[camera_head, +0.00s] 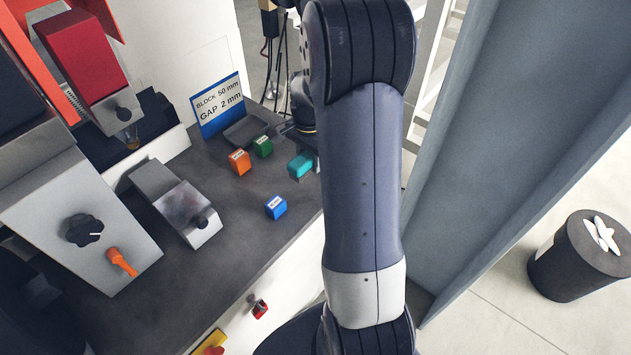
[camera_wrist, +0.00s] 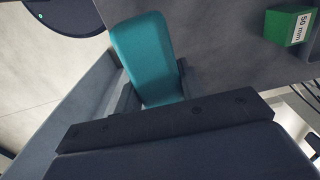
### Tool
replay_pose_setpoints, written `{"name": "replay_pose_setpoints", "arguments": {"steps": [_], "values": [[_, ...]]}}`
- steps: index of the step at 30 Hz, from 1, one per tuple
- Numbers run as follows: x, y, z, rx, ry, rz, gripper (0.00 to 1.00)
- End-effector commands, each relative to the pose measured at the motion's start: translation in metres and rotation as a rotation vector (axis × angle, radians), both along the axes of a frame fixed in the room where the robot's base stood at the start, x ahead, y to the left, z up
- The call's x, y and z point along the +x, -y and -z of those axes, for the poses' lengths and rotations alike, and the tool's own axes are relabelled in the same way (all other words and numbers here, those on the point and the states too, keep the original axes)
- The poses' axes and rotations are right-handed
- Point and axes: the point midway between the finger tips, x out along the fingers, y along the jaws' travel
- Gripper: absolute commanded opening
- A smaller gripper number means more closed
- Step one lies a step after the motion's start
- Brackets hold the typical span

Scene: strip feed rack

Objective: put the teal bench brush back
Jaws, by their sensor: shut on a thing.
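The teal bench brush (camera_head: 301,164) is at the right edge of the dark bench top, close beside my arm. In the wrist view the brush's teal back (camera_wrist: 143,50) lies between the two fingers of my gripper (camera_wrist: 153,88), which is shut on it. The brush's underside is mostly hidden, and I cannot tell whether it touches the bench. In the head view my arm hides most of the gripper.
On the bench (camera_head: 235,225) stand an orange block (camera_head: 239,162), a green block (camera_head: 263,146) and a blue block (camera_head: 276,207). A small dark tray (camera_head: 246,131) sits by a sign (camera_head: 218,104). A grey panel (camera_head: 520,130) and a bin (camera_head: 568,271) are at right.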

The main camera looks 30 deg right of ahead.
Motion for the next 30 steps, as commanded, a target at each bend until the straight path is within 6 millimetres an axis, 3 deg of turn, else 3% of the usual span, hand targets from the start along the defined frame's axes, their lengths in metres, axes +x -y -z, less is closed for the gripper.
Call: {"name": "replay_pose_setpoints", "arguments": {"steps": [3, 15, 29, 30], "values": [[-0.001, 0.000, 0.023, 0.001, -0.005, -0.001, 0.20], [0.000, -0.001, 0.069, 0.001, -0.003, -0.002, 0.20], [0.001, 0.000, 0.079, -0.001, 0.001, -0.002, 0.20], [0.001, 0.000, 0.078, -0.001, 0.001, -0.002, 0.40]]}}
